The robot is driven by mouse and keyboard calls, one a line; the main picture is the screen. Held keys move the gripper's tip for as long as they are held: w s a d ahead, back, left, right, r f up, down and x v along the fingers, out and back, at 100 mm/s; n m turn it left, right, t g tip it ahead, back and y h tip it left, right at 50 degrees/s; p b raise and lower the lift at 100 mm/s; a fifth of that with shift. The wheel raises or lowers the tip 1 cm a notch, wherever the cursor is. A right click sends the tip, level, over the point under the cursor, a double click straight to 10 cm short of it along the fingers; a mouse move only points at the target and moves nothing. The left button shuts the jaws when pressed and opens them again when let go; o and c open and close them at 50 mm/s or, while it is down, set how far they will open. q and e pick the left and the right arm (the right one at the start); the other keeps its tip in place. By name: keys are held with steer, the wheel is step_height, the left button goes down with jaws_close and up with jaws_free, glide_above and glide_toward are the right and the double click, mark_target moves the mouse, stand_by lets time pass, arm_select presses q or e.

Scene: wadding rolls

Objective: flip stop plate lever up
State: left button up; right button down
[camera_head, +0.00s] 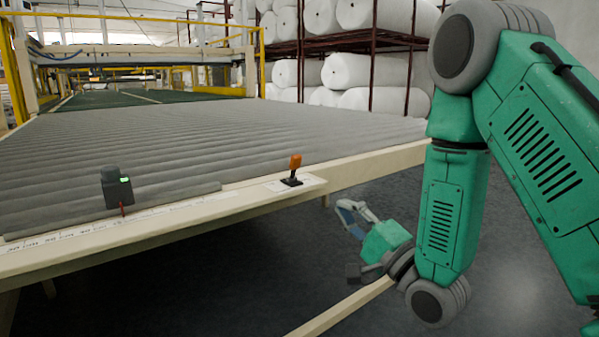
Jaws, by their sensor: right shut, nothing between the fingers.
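A small lever with an orange handle (295,162) stands on a black base near the right end of the pale ruled strip (298,188) along the table's front edge. Its handle points up and leans slightly right. My right gripper (352,208) is beyond the table's front edge, below and to the right of the lever and apart from it. Its fingers are shut and empty. A dark block with a green display (117,188) and a red pointer sits farther left on the ruled strip. I cannot make out a separate stop plate. My left gripper is not in view.
A pale bar (340,306) passes below my right gripper. Racks of white rolls (352,70) stand behind. The dark floor at right is open.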

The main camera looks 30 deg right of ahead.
mark_target(299, 156)
steer(key=b+x, duration=0.2)
steer(key=x, duration=1.2)
steer(key=shift+r+p, duration=0.2)
steer(key=shift+p, duration=0.5)
steer(key=w+g+p, duration=0.1)
steer(key=g+p, duration=0.1)
steer(key=p, duration=0.3)
steer(key=r+g+p, duration=0.1)
steer(key=g+p, duration=0.1)
steer(key=p, duration=0.4)
steer(key=w+g+p, duration=0.1)
steer(key=g+p, duration=0.1)
steer(key=p, duration=0.3)
steer(key=shift+w+r+h+p, duration=0.3)
steer(key=shift+r+p, duration=0.1)
steer(key=shift+w+f+g+p, duration=0.15)
steer(key=shift+g+p, duration=0.25)
steer(key=shift+p, duration=0.05)
steer(key=shift+w, duration=0.2)
steer(key=shift+p, duration=0.3)
steer(key=shift+a, duration=0.1)
